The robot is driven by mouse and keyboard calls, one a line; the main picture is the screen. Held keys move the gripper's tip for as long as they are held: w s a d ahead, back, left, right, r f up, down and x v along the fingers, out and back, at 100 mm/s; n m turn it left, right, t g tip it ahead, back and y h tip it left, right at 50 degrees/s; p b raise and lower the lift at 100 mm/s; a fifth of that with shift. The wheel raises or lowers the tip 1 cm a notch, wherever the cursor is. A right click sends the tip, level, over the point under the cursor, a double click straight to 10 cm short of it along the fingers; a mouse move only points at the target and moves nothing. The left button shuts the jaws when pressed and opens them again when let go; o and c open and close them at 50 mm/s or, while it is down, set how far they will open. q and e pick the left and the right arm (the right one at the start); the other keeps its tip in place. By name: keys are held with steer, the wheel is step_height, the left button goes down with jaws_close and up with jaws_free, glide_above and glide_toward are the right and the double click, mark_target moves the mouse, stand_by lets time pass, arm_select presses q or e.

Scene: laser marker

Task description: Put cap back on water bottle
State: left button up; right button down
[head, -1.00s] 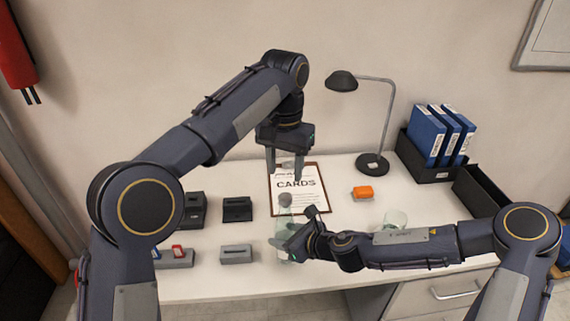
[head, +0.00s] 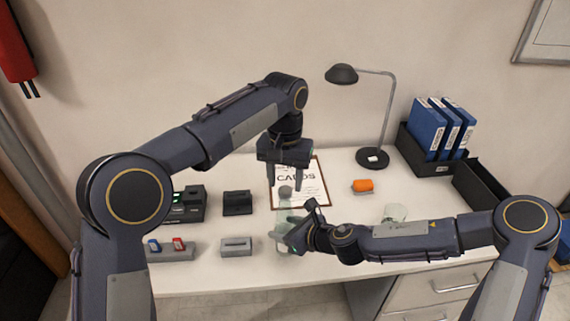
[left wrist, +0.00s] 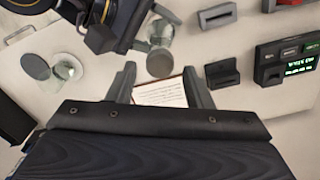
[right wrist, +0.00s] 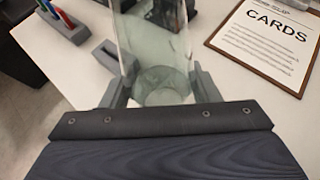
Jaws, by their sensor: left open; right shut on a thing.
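The clear greenish bottle (head: 285,205) stands upright on the desk and also shows in the right wrist view (right wrist: 153,45). A round dark grey cap (head: 286,190) shows at its top, and as a grey disc in the left wrist view (left wrist: 160,63). I cannot tell how firmly it sits. My right gripper (head: 283,232) is shut on the bottle's body from the side. My left gripper (head: 287,183) points down, open and empty. Its fingertips (left wrist: 159,70) appear on either side of the cap in the left wrist view; any contact or height gap is unclear.
A clipboard (head: 315,195) lies behind the bottle. Grey and black card holders (head: 237,247) stand to the left. An orange object (head: 362,185), a clear glass (head: 395,212) and a lamp (head: 372,158) are to the right. Blue binders (head: 428,130) stand farther right.

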arm_select(q)
steer(key=shift+f, duration=0.95)
jaws_close()
steer(key=shift+o, duration=0.7)
jaws_free()
steer(key=shift+r, duration=0.15)
step_height(320, 180, up, 12)
